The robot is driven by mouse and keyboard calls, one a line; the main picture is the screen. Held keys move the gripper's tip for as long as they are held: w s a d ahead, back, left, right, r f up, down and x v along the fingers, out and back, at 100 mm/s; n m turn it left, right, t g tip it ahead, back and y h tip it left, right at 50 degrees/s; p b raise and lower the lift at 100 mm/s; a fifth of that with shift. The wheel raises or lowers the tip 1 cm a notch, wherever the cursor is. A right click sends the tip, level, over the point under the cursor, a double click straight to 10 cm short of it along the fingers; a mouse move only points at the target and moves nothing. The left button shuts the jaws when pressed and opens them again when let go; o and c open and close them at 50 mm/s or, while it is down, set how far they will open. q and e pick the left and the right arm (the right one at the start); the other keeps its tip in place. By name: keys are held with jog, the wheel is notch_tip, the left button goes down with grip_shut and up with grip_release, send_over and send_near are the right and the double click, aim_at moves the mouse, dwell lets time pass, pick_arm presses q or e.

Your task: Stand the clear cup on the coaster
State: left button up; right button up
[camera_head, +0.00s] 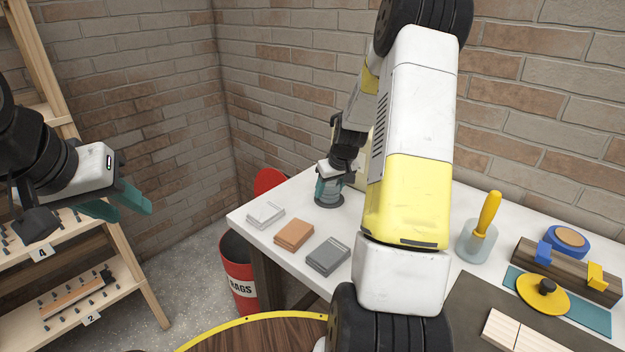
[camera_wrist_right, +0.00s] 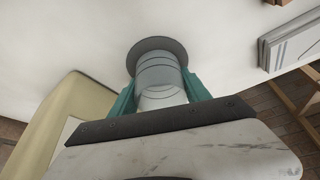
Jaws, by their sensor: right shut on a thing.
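The clear cup (camera_head: 328,190) is upright at the far left part of the white table. My right gripper (camera_head: 330,181) is shut on it, with teal fingers on either side. The cup also shows in the right wrist view (camera_wrist_right: 160,75), between the fingers. The dark round coaster (camera_head: 329,203) is directly under the cup; its rim shows around the cup's base in the right wrist view (camera_wrist_right: 150,44). I cannot tell whether the base touches the coaster. My left gripper (camera_head: 134,211) is open and empty, away from the table at the left.
White, orange and grey sample stacks (camera_head: 293,234) lie along the table's left edge. A yellow-handled tool (camera_head: 485,220), a wooden block with clamps (camera_head: 560,266) and a teal mat (camera_head: 592,317) are at right. A red bin (camera_head: 240,285) stands beside the table.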

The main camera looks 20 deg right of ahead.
jog(key=o, duration=1.4)
jog(key=shift+f, duration=0.1)
jog(key=a+v, duration=0.1)
jog(key=v, duration=1.1)
jog(key=s+a+r, duration=0.9)
jog(key=s+r, duration=0.1)
jog(key=r, duration=0.1)
jog(key=shift+m+t+y, duration=0.5)
jog(key=shift+t+y, duration=0.3)
jog(key=shift+s+a+r, duration=0.55)
jog(key=shift+s+a, duration=0.5)
jog(key=shift+s, duration=1.4)
jog(key=shift+s+a+r, duration=0.55)
jog(key=shift+s+a, duration=0.55)
jog(key=shift+s, duration=1.35)
jog(key=shift+s+a+r, duration=0.55)
jog(key=shift+s+a, duration=0.5)
jog(key=shift+s, duration=1.4)
